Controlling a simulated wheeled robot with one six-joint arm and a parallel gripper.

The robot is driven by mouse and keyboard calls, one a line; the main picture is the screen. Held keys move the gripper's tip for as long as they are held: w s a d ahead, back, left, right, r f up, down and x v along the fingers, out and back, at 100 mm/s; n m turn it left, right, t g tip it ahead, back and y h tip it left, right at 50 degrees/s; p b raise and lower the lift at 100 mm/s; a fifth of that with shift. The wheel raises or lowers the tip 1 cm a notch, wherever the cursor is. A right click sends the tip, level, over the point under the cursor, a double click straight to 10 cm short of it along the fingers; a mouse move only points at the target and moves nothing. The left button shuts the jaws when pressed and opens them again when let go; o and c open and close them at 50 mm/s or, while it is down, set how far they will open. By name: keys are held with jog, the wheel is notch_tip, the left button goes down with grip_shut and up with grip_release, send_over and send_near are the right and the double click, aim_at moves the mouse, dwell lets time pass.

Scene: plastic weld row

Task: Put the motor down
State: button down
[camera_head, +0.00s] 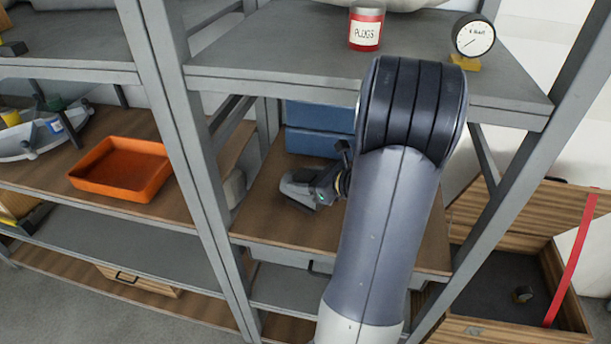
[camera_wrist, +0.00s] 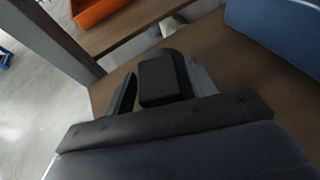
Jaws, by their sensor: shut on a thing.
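The motor (camera_wrist: 163,82) appears as a black block with a rounded far end, between the fingers of my gripper (camera_wrist: 160,72) in the wrist view. My gripper is shut on it. In the camera_head view my gripper (camera_head: 313,187) reaches in over the wooden middle shelf (camera_head: 275,222), to the left of my arm. The motor is hard to tell apart from the dark fingers there. I cannot tell whether the motor touches the shelf. My arm hides the right part of this shelf.
Blue bins (camera_head: 318,128) stand at the back of the shelf. A rack upright (camera_head: 195,150) borders it on the left, with an orange tray (camera_head: 122,168) beyond. A red plugs can (camera_head: 366,28) and a gauge (camera_head: 472,38) stand on the grey shelf above. Bare wood lies in front of my gripper.

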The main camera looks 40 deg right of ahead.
jog(key=shift+r, duration=0.1)
jog(key=c, duration=0.5)
grip_release()
jog(key=shift+f, duration=0.2)
jog(key=shift+r, duration=0.1)
jog(key=shift+s+r, duration=0.15)
jog(key=v, duration=1.1)
jog(key=shift+s+d, duration=0.15)
jog(key=shift+s, duration=0.25)
